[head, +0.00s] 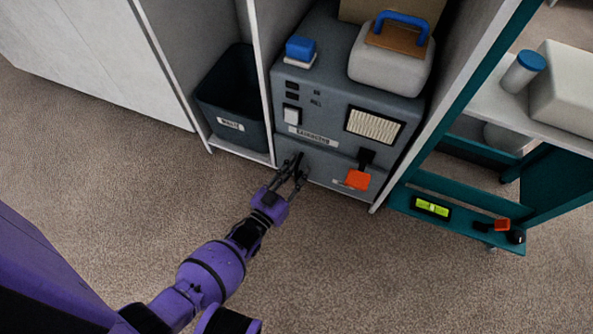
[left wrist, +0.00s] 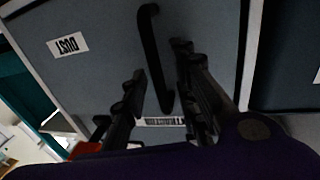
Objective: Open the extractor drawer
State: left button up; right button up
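The extractor (head: 335,110) is a grey cabinet unit in the middle bay, with a vent grille and switches on its front. Its drawer front (head: 325,170) is the low panel and looks shut. In the left wrist view, the drawer (left wrist: 85,85) shows an upside-down DUST label (left wrist: 68,45) and a black bar handle (left wrist: 150,45). My left gripper (head: 297,166) is at the drawer's left part, with its fingers apart. In the left wrist view, its fingers (left wrist: 160,72) stand on either side of the handle; contact cannot be told. My right gripper is not in view.
An orange and black item (head: 357,180) is in front of the drawer's right part. A dark waste bin (head: 230,105) stands in the left bay. A teal cart (head: 455,215) with a level (head: 432,207) stands right. The carpet before the drawer is clear apart from my arm.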

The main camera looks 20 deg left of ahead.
pick_arm(q)
grip_shut()
jog(key=s+p, duration=0.3)
jog(key=s, duration=2)
jog(key=shift+r+p, duration=0.15)
jog(key=shift+p, duration=0.2)
jog(key=shift+s, duration=0.1)
jog(key=shift+o, duration=0.9)
grip_release()
